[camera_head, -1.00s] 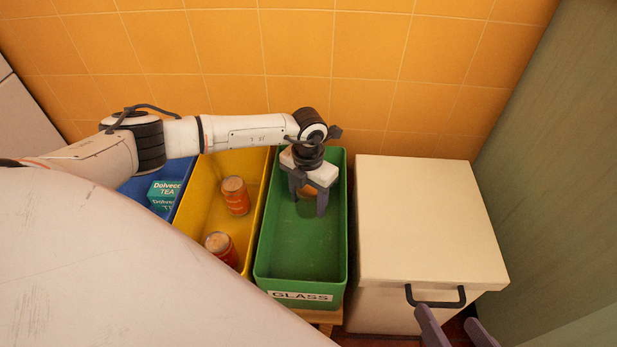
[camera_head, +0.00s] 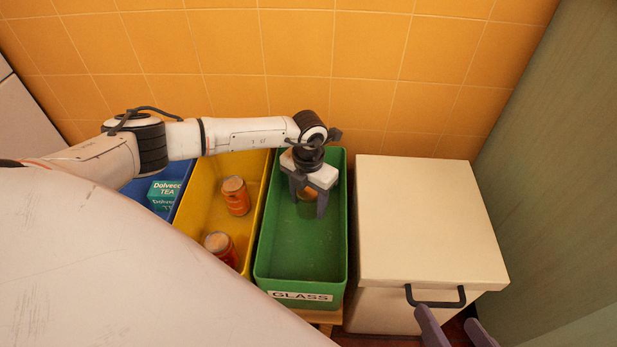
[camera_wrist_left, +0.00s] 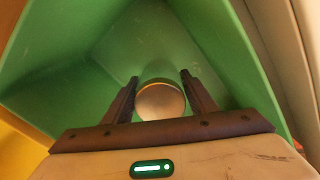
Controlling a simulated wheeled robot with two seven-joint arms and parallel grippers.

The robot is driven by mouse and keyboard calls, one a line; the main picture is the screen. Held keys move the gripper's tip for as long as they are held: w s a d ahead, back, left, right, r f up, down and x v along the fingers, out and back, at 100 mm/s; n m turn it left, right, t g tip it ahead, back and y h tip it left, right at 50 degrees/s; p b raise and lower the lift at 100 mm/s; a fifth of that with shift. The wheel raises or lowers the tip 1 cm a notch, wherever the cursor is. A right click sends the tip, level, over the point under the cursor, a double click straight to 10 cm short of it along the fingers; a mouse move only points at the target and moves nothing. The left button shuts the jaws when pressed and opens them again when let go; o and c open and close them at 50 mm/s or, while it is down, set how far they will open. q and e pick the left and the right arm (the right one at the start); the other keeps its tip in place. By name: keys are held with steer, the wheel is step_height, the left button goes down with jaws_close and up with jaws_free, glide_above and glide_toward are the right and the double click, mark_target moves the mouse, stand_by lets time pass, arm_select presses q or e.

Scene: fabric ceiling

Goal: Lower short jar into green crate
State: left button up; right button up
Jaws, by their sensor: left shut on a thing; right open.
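The green crate (camera_head: 300,255) bears a GLASS label on its front wall. My left gripper (camera_head: 308,205) points down inside the far part of the crate. It is shut on the short jar (camera_head: 307,199), which shows amber between the fingers. In the left wrist view the jar's round pale lid (camera_wrist_left: 160,101) sits between the two fingers, with the crate's green walls (camera_wrist_left: 60,80) around it. Whether the jar touches the crate floor I cannot tell. My right gripper (camera_head: 456,330) is at the bottom right edge, open and empty.
A yellow crate (camera_head: 205,205) with two orange cans (camera_head: 235,195) stands left of the green one. Beyond it is a blue crate (camera_head: 138,190) with teal tea boxes (camera_head: 164,194). A cream bin (camera_head: 425,220) with a dark handle stands to the right. The green crate's near floor is clear.

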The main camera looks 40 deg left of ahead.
mark_target(308, 190)
arm_select(q)
steer(key=shift+f, duration=2.15)
stand_by(0.8)
steer(key=o, duration=1.2)
steer(key=shift+o, duration=0.2)
steer(key=shift+r, duration=0.35)
step_height(308, 190, up, 9)
steer(key=p, duration=0.4)
steer(key=shift+f, duration=0.1)
steer(key=shift+r+p, duration=0.35)
steer(key=shift+r, duration=0.1)
arm_select(e)
steer(key=shift+s+d+f+g+h, duration=0.2)
steer(key=shift+d+f+g+h, duration=0.3)
steer(key=shift+f, duration=0.4)
steer(key=shift+s+d+f+g+h, duration=0.15)
steer(key=shift+d+f+g+h, duration=0.15)
steer(key=shift+d+f+h, duration=0.35)
